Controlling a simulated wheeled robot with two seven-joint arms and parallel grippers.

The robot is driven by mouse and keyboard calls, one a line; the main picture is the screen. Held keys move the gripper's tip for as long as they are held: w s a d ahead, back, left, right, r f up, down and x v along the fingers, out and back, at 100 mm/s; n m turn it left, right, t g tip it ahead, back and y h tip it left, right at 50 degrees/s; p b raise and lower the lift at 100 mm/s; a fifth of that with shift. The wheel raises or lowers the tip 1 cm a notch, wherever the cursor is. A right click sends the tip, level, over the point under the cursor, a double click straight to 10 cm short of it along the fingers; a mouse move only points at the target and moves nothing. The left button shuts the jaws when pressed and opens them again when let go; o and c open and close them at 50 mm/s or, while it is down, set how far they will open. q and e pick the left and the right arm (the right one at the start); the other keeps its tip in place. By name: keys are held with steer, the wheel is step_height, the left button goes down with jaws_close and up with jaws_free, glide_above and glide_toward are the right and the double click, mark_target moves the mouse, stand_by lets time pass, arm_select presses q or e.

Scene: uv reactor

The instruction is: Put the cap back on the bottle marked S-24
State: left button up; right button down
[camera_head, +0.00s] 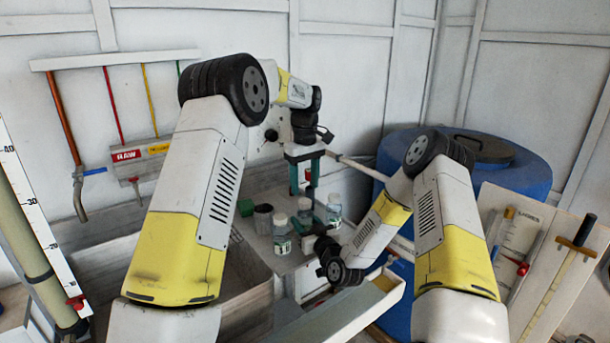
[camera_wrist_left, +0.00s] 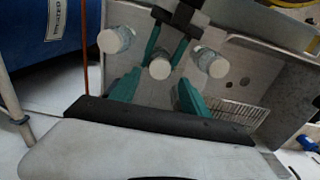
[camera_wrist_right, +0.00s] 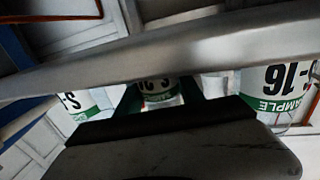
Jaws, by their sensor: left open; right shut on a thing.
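Three clear bottles with white tops stand close together in the head view: a left bottle (camera_head: 281,236), a middle bottle (camera_head: 305,212) and a right bottle (camera_head: 334,211). In the right wrist view the middle bottle's label (camera_wrist_right: 158,88) is upside down and partly hidden, so I cannot read all of its mark; the bottle at right (camera_wrist_right: 275,95) reads S-16. My right gripper (camera_head: 312,236) is shut on the middle bottle from the side. My left gripper (camera_head: 305,187) is open and points down over it. Its teal fingers (camera_wrist_left: 158,93) straddle the middle bottle's white top (camera_wrist_left: 160,68), apparently without gripping.
A large blue barrel (camera_head: 535,180) is behind at right. An open drawer (camera_head: 345,315) is in front.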

mark_target(305, 201)
arm_select(q)
step_height(305, 201, down, 5)
stand_by(0.3)
jaws_close()
steer(key=m, duration=0.7)
steer(key=shift+m, duration=0.3)
steer(key=m, duration=0.7)
steer(key=shift+o, duration=0.6)
jaws_free()
